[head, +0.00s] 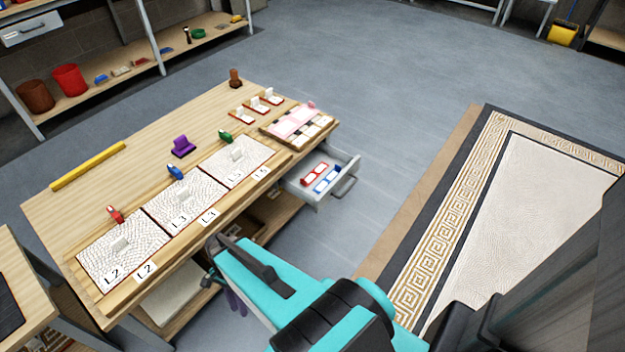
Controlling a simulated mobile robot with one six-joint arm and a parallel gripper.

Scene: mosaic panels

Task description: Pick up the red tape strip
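A red strip with white patches (314,173), which looks like the red tape strip, lies in an open grey drawer (345,167) at the table's right end. A similar blue strip (327,180) lies beside it, nearer the drawer front. My gripper (214,246) is at the end of my teal arm, in front of the table's near edge, to the left of and below the drawer in the picture. It is apart from the red strip. Its fingers are seen edge-on and partly hidden, so their opening is unclear.
The wooden table (75,205) holds white mosaic panels (185,203), a purple holder (183,146), a yellow bar (88,166) and a tray with pink pieces (296,122) beside the drawer. Floor right of the drawer is clear up to a patterned floor panel (540,200).

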